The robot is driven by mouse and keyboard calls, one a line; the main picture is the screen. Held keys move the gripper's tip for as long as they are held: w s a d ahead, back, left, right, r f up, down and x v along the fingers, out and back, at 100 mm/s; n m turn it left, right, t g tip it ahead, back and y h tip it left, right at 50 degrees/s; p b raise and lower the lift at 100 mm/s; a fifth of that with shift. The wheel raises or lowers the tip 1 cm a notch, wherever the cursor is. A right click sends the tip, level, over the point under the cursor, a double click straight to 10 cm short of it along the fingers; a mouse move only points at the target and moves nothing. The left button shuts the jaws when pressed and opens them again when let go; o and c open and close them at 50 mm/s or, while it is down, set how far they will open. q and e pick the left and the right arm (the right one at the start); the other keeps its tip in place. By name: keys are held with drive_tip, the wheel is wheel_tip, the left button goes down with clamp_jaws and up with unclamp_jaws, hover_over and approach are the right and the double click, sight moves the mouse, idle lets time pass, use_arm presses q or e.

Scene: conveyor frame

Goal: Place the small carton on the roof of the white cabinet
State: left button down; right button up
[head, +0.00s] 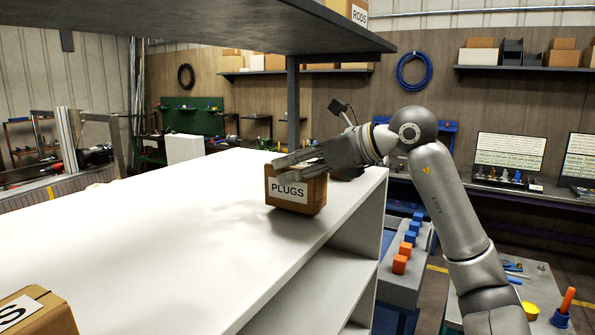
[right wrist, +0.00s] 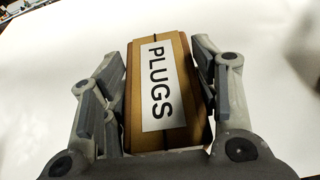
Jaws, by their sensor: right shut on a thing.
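The small carton (head: 297,193) is a brown box with a white PLUGS label. It is at the roof (head: 190,215) of the white cabinet, near its right edge. A shadow lies around its base, and I cannot tell whether it touches the surface. My right gripper (head: 292,166) comes in from the right and is shut on the upper part of the carton. In the right wrist view the carton (right wrist: 158,95) sits between both fingers of the gripper (right wrist: 160,88), with the white roof behind it. My left gripper is not in view.
A grey shelf (head: 250,30) hangs over the roof, held by a dark post (head: 293,105). Another carton (head: 38,312) stands at the near left. The middle of the roof is clear. A bench with orange and blue blocks (head: 400,262) is to the right, lower down.

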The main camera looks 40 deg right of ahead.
drive_tip(key=shift+f, duration=0.35)
drive_tip(key=shift+f, duration=0.1)
drive_tip(key=o, duration=1.4)
